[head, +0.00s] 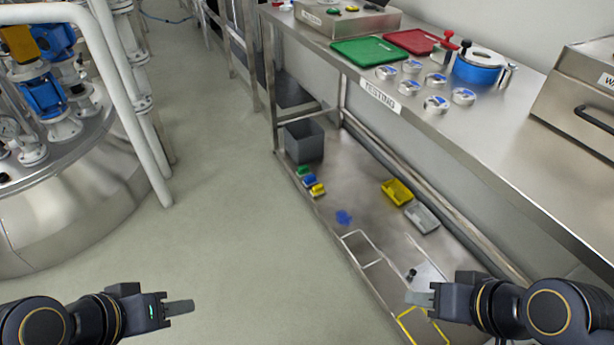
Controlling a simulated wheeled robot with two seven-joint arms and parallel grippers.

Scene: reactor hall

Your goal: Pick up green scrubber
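A small green scrubber (303,171) lies on the lower steel shelf (330,215) of the bench, near its front edge. It is at the far end of a short row with a blue scrubber (309,181) and a yellow scrubber (317,190). My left gripper (181,307) is over the floor at the lower left, well short of the scrubbers. My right gripper (420,298) is at the lower right, in front of the shelf's near end. Both look empty and far from the green scrubber. The finger gaps are too unclear to judge.
A grey bin (304,141) stands just beyond the scrubbers. A yellow tray (397,192) and a grey tray (422,218) lie at the shelf's back. The benchtop (500,132) overhangs the shelf. A steel tank (75,215) with white pipes stands left. The floor (235,215) between is clear.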

